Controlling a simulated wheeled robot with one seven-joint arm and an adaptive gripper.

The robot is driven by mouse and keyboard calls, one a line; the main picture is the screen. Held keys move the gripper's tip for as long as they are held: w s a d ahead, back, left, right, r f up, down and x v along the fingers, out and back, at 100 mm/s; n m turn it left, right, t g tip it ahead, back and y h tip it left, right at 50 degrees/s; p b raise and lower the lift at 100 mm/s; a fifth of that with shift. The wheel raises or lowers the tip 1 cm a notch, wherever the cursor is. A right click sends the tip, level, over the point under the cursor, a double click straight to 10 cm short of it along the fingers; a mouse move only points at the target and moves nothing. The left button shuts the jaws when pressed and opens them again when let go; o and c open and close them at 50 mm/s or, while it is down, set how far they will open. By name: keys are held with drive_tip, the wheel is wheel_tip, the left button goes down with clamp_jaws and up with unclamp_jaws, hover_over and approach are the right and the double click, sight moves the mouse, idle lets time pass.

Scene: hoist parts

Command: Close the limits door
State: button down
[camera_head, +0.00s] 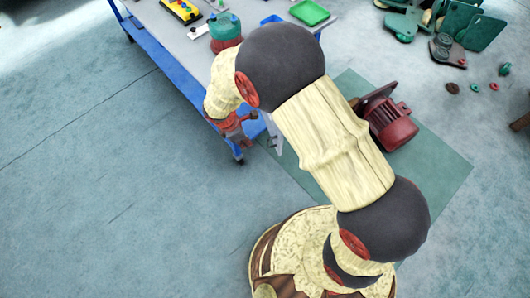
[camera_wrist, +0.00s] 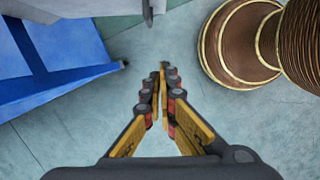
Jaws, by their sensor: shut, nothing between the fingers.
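I cannot pick out the limits door for certain in either view. A small grey plate-like part (camera_head: 272,132) hangs by the table's near corner in the head view, partly behind my arm. A grey edge with a downward tab (camera_wrist: 148,12) shows at the top of the wrist view; I cannot tell whether it belongs to the door or the table. My gripper (camera_wrist: 164,72) is shut and empty, its fingertips close together over open floor, just below that edge. In the head view my gripper (camera_head: 246,122) is beside the table's near corner, partly hidden by my wrist.
The blue-framed table (camera_head: 172,58) bears a green and red round part (camera_head: 225,30), a yellow button box (camera_head: 181,10) and a green tray (camera_head: 310,12). A red motor (camera_head: 390,124) sits on the green mat (camera_head: 440,168). Green parts (camera_head: 470,28) lie at upper right. Left floor is clear.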

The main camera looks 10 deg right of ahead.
drive_tip(key=w+d+f+n+b, duration=0.2)
drive_tip(key=d+f+b, duration=0.3)
drive_tip(key=f, duration=0.4)
drive_tip(key=shift+w+d+f, duration=0.2)
drive_tip(key=shift+w+f, duration=0.15)
drive_tip(key=shift+w, duration=0.3)
